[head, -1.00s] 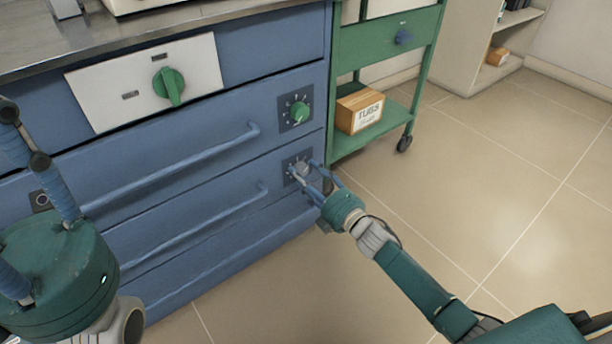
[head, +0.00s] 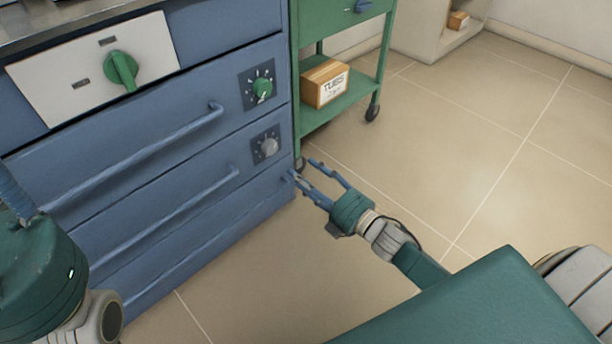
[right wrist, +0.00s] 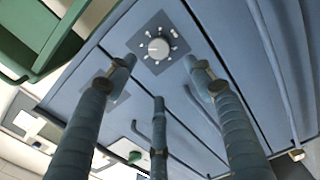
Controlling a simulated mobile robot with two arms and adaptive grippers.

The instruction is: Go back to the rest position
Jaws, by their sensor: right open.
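My right gripper (head: 301,170) is open and empty, in front of the lower right corner of the blue cabinet (head: 218,252). It is apart from the grey knob (head: 270,145) on the lower drawer, which lies up and to the left of it. In the right wrist view the grey knob (right wrist: 158,48) shows beyond the spread fingers, with nothing between them. My left gripper (head: 40,255) is at the lower left edge of the head view; its fingertips are cut off or hidden, so its opening does not show.
A green knob (head: 262,88) sits above the grey one. A large green switch (head: 121,70) is on a white panel. Long blue handles (head: 150,140) stick out from the cabinet. A green cart (head: 345,103) with a cardboard box (head: 325,84) stands behind. Tiled floor (head: 470,180) at right is clear.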

